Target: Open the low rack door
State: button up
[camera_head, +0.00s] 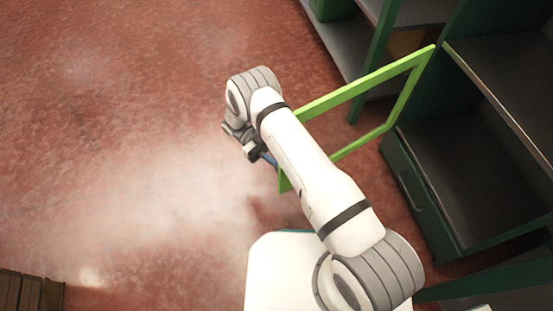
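The rack door is a lime-green open frame (352,92) in the head view. It stands swung out from the dark green rack (445,60), with its far edge near the rack and its free end out over the floor. My arm crosses in front of its middle and hides part of it. My gripper (262,154) is beside the door's free end, with a small blue part showing between it and the frame. The fingertips are small and partly hidden. I cannot tell whether they are shut on the door or only near it.
The rack has grey shelves (500,95) and a dark green drawer (412,190) with a handle at low right. A brown slatted wooden object (28,292) stands at the bottom left. The reddish floor (120,130) on the left is clear.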

jog(key=shift+r, duration=0.15)
notch_tip(320, 180, up, 10)
jog(key=p, duration=0.8)
jog(key=shift+r, duration=0.2)
jog(key=shift+f, duration=0.25)
